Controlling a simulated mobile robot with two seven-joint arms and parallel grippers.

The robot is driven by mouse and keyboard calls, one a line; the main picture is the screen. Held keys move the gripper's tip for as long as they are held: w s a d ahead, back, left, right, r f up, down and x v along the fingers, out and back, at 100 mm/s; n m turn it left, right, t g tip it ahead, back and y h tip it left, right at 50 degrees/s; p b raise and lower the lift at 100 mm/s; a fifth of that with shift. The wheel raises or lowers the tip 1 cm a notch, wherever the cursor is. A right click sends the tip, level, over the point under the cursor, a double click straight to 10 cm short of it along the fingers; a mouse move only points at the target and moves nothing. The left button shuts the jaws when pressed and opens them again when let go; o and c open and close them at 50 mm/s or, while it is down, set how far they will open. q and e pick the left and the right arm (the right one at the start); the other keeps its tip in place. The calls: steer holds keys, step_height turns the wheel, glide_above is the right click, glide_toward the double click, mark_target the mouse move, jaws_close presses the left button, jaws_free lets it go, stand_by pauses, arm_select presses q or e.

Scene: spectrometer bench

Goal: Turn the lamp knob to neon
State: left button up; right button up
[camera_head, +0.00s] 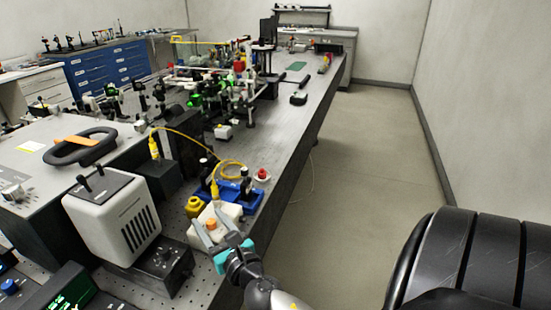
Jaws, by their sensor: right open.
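A small orange knob (211,224) stands on top of a cream-white box (232,212) near the front edge of the bench. It looks like the lamp knob, but I cannot read any label or its setting. My right gripper (208,221) reaches in from the lower right. Its two grey fingers are open, one on each side of the orange knob as seen from here. I cannot tell whether they touch it. My left gripper is not in view.
A light-grey vented housing (112,219) and a black box (160,268) stand left of the gripper. Behind it are a blue tray (244,200), a yellow cable (196,141) and a red button (262,174). The floor (370,180) to the right is clear.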

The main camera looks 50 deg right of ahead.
steer(key=n+y+b, duration=0.1)
steer(key=n+y, duration=0.1)
steer(key=y, duration=0.1)
steer(key=n+y, duration=0.2)
steer(key=y, duration=0.1)
steer(key=shift+f+b, duration=0.1)
steer(key=shift+b, duration=0.25)
steer(key=s+d+b, duration=0.2)
steer(key=s+b, duration=0.1)
steer(key=s, duration=1.2)
step_height(320, 180, down, 26)
steer(key=s+m+g+h+p, duration=0.1)
steer(key=m+g, duration=0.1)
steer(key=m, duration=0.8)
steer(key=s+m+g+h+p, duration=0.1)
steer(key=m+g+h, duration=0.1)
steer(key=m, duration=0.7)
steer(key=shift+s+a+r+m+g+h, duration=0.15)
steer(key=shift+s+r+m+g+h, duration=0.2)
steer(key=shift+g, duration=0.35)
steer(key=shift+f, duration=0.1)
steer(key=shift+f, duration=0.1)
